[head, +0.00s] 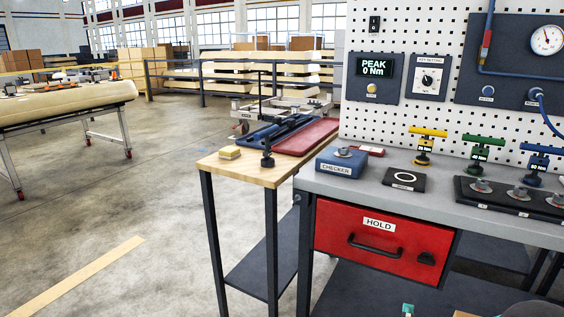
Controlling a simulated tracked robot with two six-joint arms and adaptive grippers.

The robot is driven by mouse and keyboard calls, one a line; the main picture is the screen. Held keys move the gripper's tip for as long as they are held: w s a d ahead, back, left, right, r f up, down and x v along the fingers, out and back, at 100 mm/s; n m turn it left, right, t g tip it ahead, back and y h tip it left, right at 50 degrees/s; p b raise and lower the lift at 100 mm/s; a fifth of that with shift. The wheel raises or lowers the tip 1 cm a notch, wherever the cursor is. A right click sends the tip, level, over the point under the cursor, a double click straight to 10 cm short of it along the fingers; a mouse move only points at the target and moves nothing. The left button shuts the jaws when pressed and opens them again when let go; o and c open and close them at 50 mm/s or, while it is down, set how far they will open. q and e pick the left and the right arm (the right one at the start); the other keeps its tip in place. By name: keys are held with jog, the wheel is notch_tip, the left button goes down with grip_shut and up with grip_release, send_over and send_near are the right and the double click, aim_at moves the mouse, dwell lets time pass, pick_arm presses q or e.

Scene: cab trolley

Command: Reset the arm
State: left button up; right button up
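Neither of my grippers can be made out in the head view. A small teal piece (407,309) and a dark rounded shape (532,309) show at the bottom edge, cut off by the frame; I cannot tell what they belong to. No whole arm is in view. The grey workbench (330,184) stands at the right, with a blue CHECKER box (341,168), a black pad with a white ring (404,179), and yellow (427,133), green (483,141) and blue (540,150) T-handled tools above a black block (508,207).
A shut red HOLD drawer (342,240) is under the bench. A pegboard (420,28) with a PEAK 0 Nm display (374,67) stands behind. Open floor (120,215) lies left.

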jog(key=s+a+f+m+g+y, duration=0.2)
jog(key=s+a+f+g+y, duration=0.25)
jog(key=f, duration=0.55)
jog(key=s+a+f+m+g+y, duration=0.2)
jog(key=s+a+f+y, duration=0.2)
jog(key=s+a+f, duration=0.35)
jog(key=s+a+f+m+g+y, duration=0.2)
jog(key=s+a+f+m+g, duration=0.15)
jog(key=s+m, duration=0.3)
jog(key=s+a+f+m+g+y, duration=0.25)
jog(key=s+a+m+g, duration=0.2)
jog(key=s, duration=0.35)
notch_tip(320, 180, up, 22)
jog(key=h+p, duration=0.1)
jog(key=p, duration=2.1)
jog(key=shift+w+t, duration=0.35)
jog(key=shift+o, duration=0.2)
jog(key=shift+f, duration=0.1)
jog(key=shift+s, duration=0.15)
